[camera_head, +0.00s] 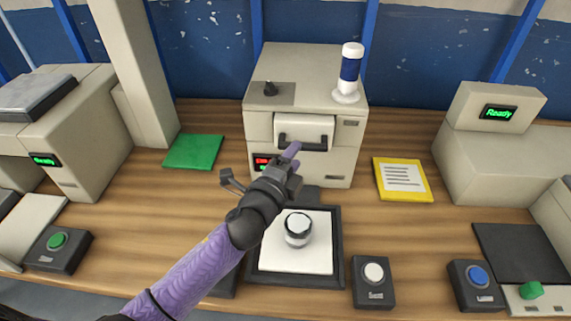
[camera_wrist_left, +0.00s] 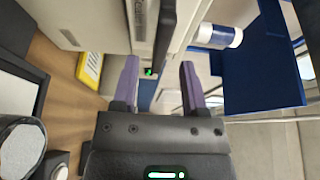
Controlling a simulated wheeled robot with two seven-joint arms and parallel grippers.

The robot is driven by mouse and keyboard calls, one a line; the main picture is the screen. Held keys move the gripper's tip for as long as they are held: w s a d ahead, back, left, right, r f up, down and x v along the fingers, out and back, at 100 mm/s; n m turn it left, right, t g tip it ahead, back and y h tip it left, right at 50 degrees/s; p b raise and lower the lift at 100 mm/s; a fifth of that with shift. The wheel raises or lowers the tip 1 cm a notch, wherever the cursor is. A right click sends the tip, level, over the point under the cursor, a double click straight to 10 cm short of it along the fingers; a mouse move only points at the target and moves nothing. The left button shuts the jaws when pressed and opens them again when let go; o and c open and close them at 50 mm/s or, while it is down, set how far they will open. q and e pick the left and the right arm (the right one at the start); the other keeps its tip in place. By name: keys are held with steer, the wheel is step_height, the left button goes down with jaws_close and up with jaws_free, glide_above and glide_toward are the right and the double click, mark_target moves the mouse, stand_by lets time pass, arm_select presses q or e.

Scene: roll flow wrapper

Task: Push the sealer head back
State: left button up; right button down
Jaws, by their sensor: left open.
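The sealer head (camera_head: 303,127) is the pale block on the front of the central machine (camera_head: 340,165), with a black bar handle (camera_head: 318,147) across it. My left gripper (camera_head: 293,156) is open and empty, just in front of the handle's left part. In the left wrist view, the purple fingers (camera_wrist_left: 160,68) are spread, and the dark handle (camera_wrist_left: 166,30) appears ahead between them. I cannot tell whether they touch it. A small round jar (camera_head: 298,230) stands on the white plate of a dark-framed tray (camera_head: 338,250) below the machine. My right gripper is out of view.
A green sheet (camera_head: 194,151) lies left and a yellow-bordered card (camera_head: 403,180) right. Button boxes stand in front, with white (camera_head: 373,272), blue (camera_head: 478,276) and green (camera_head: 57,240) buttons. A blue-white lamp (camera_head: 350,68) tops the machine. Other machines stand at both sides.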

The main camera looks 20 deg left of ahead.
arm_select(q)
steer(key=s, duration=0.5)
steer(key=shift+s+a, duration=0.15)
steer(key=shift+a, duration=0.15)
